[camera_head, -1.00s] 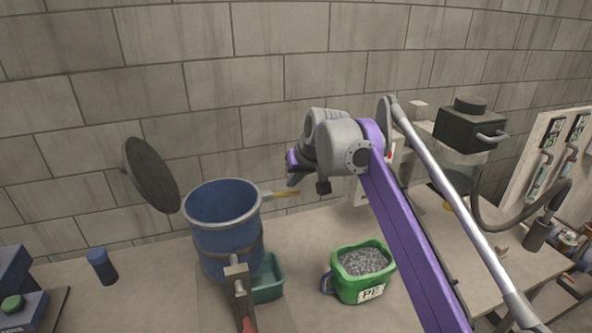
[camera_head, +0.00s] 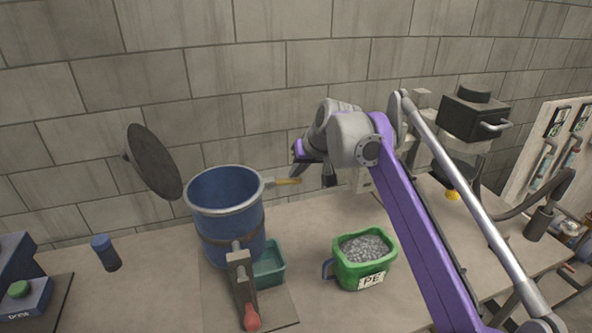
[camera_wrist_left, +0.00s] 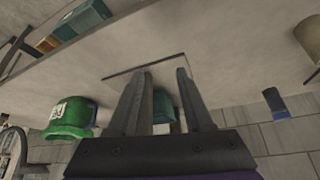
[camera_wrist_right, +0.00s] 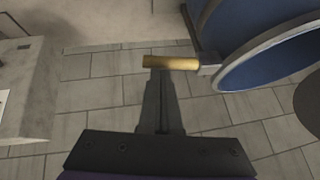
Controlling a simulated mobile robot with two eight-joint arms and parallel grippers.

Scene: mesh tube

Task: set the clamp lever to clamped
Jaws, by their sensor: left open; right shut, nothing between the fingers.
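A blue drum (camera_head: 232,218) stands on the bench with its round dark lid (camera_head: 153,160) raised at its left. A lever with a brass-coloured handle (camera_head: 288,181) sticks out right from its rim. It also shows in the right wrist view (camera_wrist_right: 172,62). A grey bar with a red grip (camera_head: 252,318) is at the drum's front. I cannot tell which is the clamp lever. My right gripper (camera_wrist_right: 160,76) is shut and empty, its tips close by the brass handle; contact is unclear. My left gripper (camera_wrist_left: 161,76) is open and empty; the head view does not show it.
A teal tray (camera_head: 271,265) sits beside the drum, and a green pail of grey pellets (camera_head: 343,272) stands to its right. A blue-capped cylinder (camera_head: 105,252) is at the left. A block wall is behind. Dark equipment (camera_head: 470,118) stands at the right.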

